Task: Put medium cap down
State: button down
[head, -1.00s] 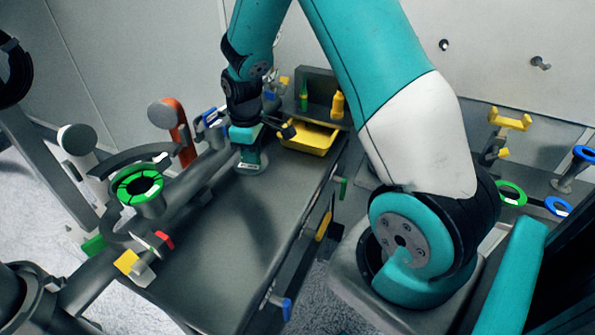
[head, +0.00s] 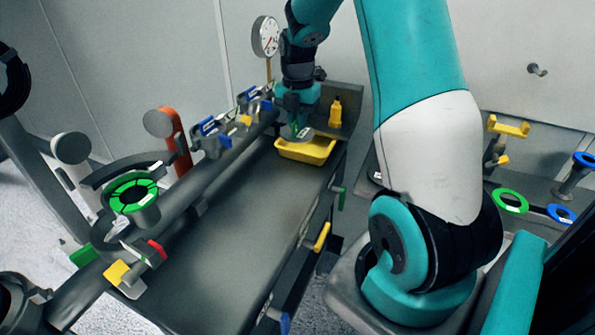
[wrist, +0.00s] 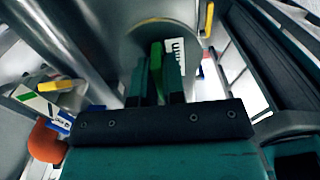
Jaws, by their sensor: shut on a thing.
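My gripper (head: 300,122) is at the back of the work surface, just over the yellow tray. It points down and is shut on the medium cap (head: 302,133), a grey disc with a green handle. In the wrist view the green handle (wrist: 156,65) is between the two fingers of my gripper (wrist: 158,78). The cap's grey disc and a white label (wrist: 178,52) show beyond the fingertips. The cap overlaps the yellow tray (head: 306,153) in the head view; I cannot tell whether they touch.
A yellow bottle (head: 336,111) stands behind the tray. A dial gauge (head: 266,36) is at the back left. A green ring fitting (head: 132,193) and an orange-red post (head: 172,132) stand along the left side. The dark work surface (head: 235,215) in front is clear.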

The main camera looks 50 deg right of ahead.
notch_tip(320, 180, down, 15)
jog(key=shift+f+p, duration=0.1)
jog(key=shift+p, duration=1.05)
jog(key=shift+f, duration=0.1)
jog(key=c, duration=1.2)
grip_release()
